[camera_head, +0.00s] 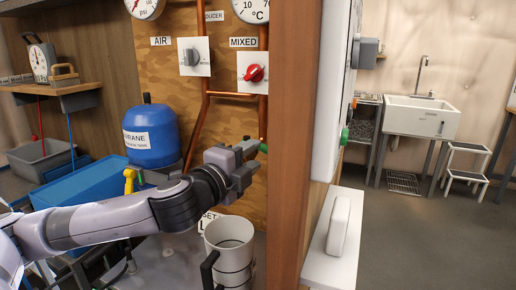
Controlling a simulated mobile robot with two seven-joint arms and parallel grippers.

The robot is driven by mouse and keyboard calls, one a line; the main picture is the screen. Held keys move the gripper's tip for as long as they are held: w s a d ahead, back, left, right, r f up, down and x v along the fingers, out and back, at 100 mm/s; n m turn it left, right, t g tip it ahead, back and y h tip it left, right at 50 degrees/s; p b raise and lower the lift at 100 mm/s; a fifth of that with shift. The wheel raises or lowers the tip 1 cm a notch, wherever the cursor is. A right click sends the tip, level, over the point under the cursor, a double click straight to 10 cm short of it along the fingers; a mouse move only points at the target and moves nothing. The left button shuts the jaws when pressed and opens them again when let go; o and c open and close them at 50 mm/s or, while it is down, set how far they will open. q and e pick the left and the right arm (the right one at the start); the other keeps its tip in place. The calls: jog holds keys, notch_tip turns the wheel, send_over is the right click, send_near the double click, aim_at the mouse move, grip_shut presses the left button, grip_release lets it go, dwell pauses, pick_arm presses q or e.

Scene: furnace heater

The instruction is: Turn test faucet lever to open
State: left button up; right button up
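My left arm comes in from the left, and its gripper (249,152) is in front of the plywood board, close to the wooden post. A small green piece (263,147) shows right at the fingertips, partly covered by the post's edge. I cannot tell whether it is the faucet lever or whether the fingers touch or grip it. No label marks a test faucet. Another green knob (344,136) sticks out from the edge of the white panel, apart from the gripper. A yellow handle (129,180) stands left of the gripper. My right gripper is not in view.
A wooden post (292,140) stands just right of the gripper. Above are copper pipes and the AIR (193,57) and MIXED (253,72) knobs. A white pitcher (230,258) stands below the gripper. A blue tank (151,133) is at the left. Open floor lies at the right.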

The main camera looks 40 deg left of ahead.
aim_at(261, 150)
pick_arm(q)
jog(key=shift+w+a+p, duration=0.1)
jog(key=shift+w+p, duration=0.2)
jog(key=shift+w, duration=1.4)
grip_shut()
